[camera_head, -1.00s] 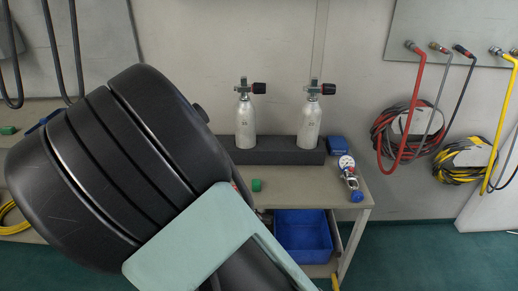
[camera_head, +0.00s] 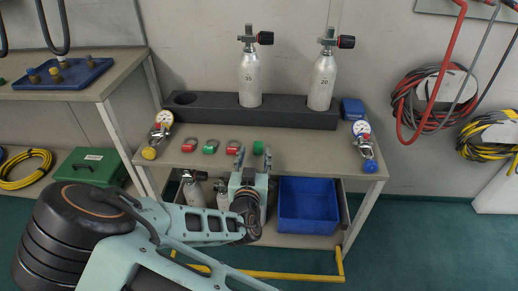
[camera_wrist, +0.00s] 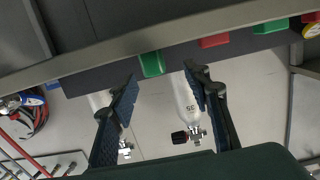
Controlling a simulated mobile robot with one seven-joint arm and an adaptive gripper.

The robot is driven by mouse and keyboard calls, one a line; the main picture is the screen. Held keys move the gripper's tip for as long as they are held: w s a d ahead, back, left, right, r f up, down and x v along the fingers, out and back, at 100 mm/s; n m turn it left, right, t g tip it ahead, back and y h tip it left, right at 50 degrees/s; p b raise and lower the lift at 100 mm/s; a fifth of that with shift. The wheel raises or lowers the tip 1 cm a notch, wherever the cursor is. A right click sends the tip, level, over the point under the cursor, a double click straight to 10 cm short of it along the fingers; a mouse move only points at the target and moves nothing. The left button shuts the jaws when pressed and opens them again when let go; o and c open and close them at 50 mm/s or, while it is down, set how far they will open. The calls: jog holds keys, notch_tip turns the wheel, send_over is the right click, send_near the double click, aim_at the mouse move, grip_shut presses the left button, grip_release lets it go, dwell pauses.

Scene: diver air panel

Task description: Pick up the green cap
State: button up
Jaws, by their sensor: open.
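The green cap (camera_head: 258,148) is a small block-like piece near the front of the workbench top, at the right end of a row of small red and green pieces. It shows in the wrist view too (camera_wrist: 152,64), between and just beyond the fingertips. My gripper (camera_head: 253,160) is at the bench's front edge, just in front of the cap, with its fingers pointing toward it. In the wrist view my gripper (camera_wrist: 160,77) is open, with nothing between its pads. I cannot tell from the pictures whether a finger touches the cap.
Two cylinders stand in a dark block (camera_head: 210,108) behind. Gauges flank the bench top. A blue bin (camera_head: 308,205) sits below.

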aim_at(258, 147)
jog(key=w, duration=0.2)
jog(key=w+b, duration=0.1)
jog(key=w+d, duration=0.1)
jog(key=w, duration=0.1)
jog(key=shift+w+f+b, duration=0.3)
jog(key=shift+w+b, duration=0.05)
jog(key=shift+c, duration=0.3)
jog(key=c, duration=0.9)
jog(key=shift+o, duration=0.2)
